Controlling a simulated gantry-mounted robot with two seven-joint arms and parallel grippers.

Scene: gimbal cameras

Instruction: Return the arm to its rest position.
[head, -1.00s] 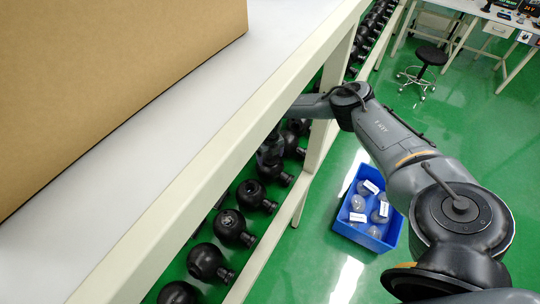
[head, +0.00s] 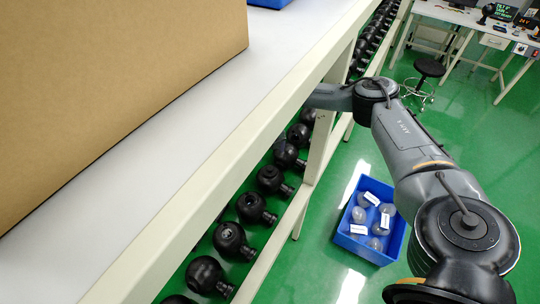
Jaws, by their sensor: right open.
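My right arm (head: 405,135) comes in from the lower right, bends at an elbow (head: 375,88) and runs left. Its forearm (head: 332,97) passes behind the raised edge of the white table (head: 200,130). The gripper at its end is mostly hidden there, beside the shelf of black gimbal cameras, and its fingertips do not show clearly. No held thing shows. My left arm and gripper do not show.
Black round gimbal cameras (head: 229,238) stand in a row on the lower shelf, close to the forearm. A cardboard box (head: 110,80) covers the table's left part. A blue bin (head: 350,240) with bagged items and a stool (head: 428,70) stand on the green floor.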

